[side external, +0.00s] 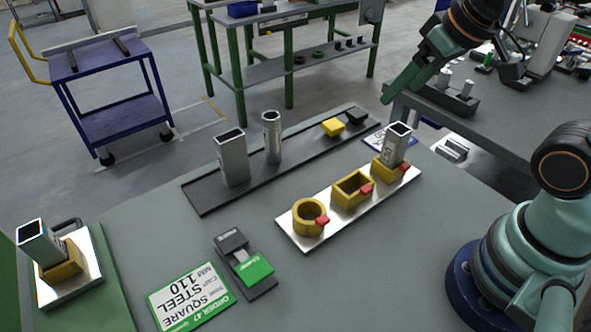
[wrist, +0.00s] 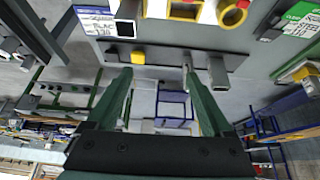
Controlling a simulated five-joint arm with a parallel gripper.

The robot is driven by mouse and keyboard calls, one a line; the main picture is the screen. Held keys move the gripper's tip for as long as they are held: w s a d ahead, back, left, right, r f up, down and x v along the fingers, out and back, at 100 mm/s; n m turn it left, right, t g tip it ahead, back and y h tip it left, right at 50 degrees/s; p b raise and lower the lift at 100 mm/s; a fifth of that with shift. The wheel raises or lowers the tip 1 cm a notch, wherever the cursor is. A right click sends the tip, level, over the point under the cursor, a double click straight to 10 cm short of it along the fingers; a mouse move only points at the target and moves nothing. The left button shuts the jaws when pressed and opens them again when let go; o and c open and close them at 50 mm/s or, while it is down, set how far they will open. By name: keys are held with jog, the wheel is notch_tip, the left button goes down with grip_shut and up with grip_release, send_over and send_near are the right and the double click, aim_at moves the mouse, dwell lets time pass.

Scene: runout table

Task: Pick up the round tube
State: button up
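The round tube (side external: 271,137), a silver-grey cylinder, stands upright on a long dark rail (side external: 205,203), beside a larger square tube (side external: 231,160). In the wrist view the round tube (wrist: 187,58) shows near the tip of the right finger, partly hidden by it. The square tube also shows there (wrist: 217,72). My gripper (wrist: 157,72) is open with nothing between its two green fingers. In the side external view my gripper (side external: 388,98) is at the upper right, apart from the tube.
A yellow block (side external: 333,127) and a black block (side external: 356,116) sit on the rail's far end. A silver plate (side external: 290,236) carries yellow holders, one with a square tube (side external: 397,150) in it. Another tubed holder stands on a plate (side external: 88,270) at left. A green-white sign (side external: 190,297) lies in front.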

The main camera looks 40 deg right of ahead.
jog(key=w+a+r+n+g, duration=0.2)
jog(key=w+r+n, duration=0.2)
jog(key=w+n, duration=0.3)
jog(key=n+g, duration=0.4)
jog(key=n, duration=1)
send_over(272, 122)
jog(key=w+d, duration=0.1)
jog(key=w, duration=0.1)
notch_tip(272, 122, down, 8)
jog(key=shift+s+f, duration=0.15)
jog(key=shift+f, duration=6)
grip_shut()
